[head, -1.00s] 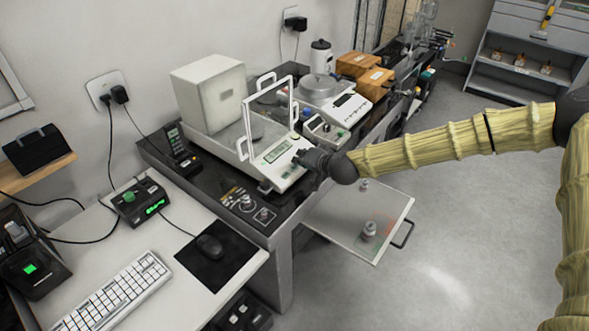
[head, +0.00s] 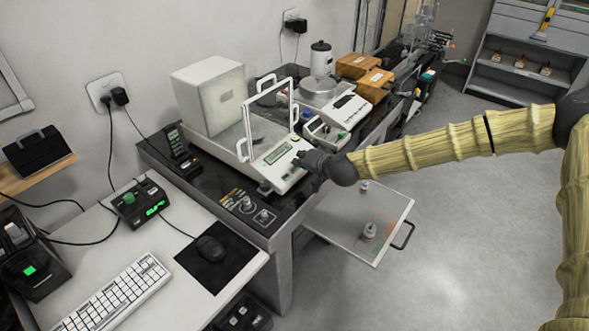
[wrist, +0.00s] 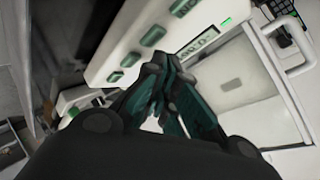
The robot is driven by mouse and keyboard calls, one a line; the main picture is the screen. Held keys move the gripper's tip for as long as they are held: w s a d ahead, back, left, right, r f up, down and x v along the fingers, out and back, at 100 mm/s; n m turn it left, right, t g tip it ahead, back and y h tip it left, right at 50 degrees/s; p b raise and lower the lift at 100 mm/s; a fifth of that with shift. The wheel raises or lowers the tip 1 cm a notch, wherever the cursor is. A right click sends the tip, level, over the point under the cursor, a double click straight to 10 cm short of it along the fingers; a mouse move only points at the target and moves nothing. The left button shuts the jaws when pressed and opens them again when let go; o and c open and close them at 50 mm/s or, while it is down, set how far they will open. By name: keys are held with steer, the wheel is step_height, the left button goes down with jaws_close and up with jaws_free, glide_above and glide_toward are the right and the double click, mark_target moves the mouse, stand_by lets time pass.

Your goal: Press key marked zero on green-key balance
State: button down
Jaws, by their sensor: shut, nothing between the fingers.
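The green-key balance (head: 284,176) stands on the dark table, with a white draft frame behind its sloped front panel. Its display (head: 278,153) faces up beside my gripper. In the wrist view several green keys, one of them (wrist: 153,35), run along the white panel (wrist: 110,45), next to the lit display (wrist: 198,42).
A second balance (head: 343,108) with a round pan stands behind, near brown boxes (head: 366,68). A pull-out board (head: 345,230) with small weights extends at the front. A keyboard (head: 115,295) and mouse (head: 210,247) lie on the left desk. Floor at right is clear.

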steer(key=shift+f, duration=0.1)
steer(key=shift+a+f+b, duration=0.15)
steer(key=shift+f+b, duration=0.2)
steer(key=shift+b, duration=0.1)
steer(key=shift+w+f+b, duration=0.1)
steer(key=shift+f+b, duration=0.25)
stand_by(0.8)
steer(key=shift+r, duration=0.15)
stand_by(0.3)
steer(key=shift+r+p, duration=0.4)
steer(key=shift+r, duration=0.25)
steer(key=r+p, duration=0.1)
steer(key=d+r, duration=0.1)
steer(key=r, duration=0.1)
steer(key=s+r+p, duration=0.1)
steer(key=shift+s+d+r+p, duration=0.1)
steer(key=shift+d+r+p, duration=0.1)
steer(key=shift+r+p, duration=0.2)
steer(key=shift+f, duration=0.1)
stand_by(0.7)
